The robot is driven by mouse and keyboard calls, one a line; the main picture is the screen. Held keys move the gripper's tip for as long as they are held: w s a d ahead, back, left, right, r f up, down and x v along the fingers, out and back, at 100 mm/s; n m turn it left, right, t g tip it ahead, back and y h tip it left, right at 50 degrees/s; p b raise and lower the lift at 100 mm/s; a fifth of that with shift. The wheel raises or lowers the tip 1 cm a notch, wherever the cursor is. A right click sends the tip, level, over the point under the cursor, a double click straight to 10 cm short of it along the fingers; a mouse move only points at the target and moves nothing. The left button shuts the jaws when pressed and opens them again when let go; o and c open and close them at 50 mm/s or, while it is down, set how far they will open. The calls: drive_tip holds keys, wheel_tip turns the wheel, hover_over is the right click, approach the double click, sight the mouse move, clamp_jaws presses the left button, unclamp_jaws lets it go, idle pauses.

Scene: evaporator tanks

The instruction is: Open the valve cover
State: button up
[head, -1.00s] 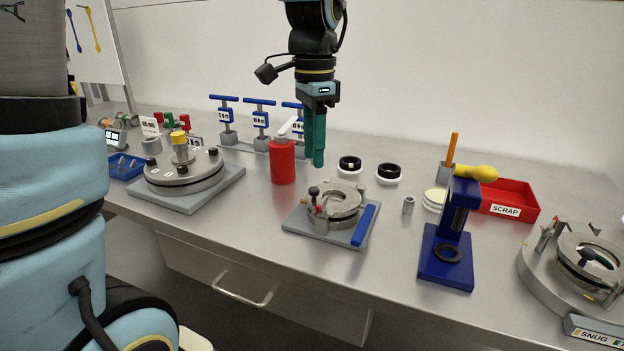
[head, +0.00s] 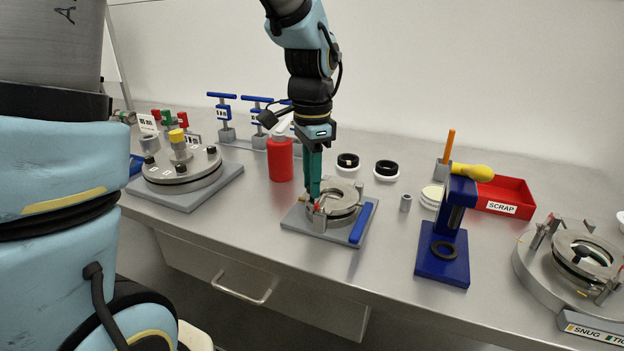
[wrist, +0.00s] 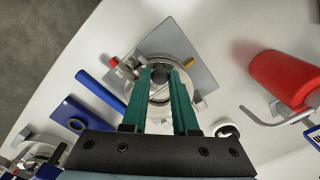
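The small valve (head: 337,203) is a round metal body with a ring-shaped top, on a grey plate (head: 297,221) near the middle of the bench. It also shows in the wrist view (wrist: 158,104). I cannot tell its cover apart from the body. A dark knob (wrist: 158,75) stands at the valve's edge. My gripper (head: 314,196) points down at the valve's left side, its green fingers hiding the knob in the head view. In the wrist view the fingers (wrist: 159,76) are apart, with the knob between their tips. I cannot tell whether they touch it.
A red bottle (head: 280,160) stands close behind my gripper. A blue bar (head: 362,222) lies along the plate's right side. A blue press (head: 447,235) and a red scrap tray (head: 508,195) are to the right. A larger round vessel (head: 182,178) is to the left.

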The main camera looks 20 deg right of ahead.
clamp_jaws()
idle(1.0)
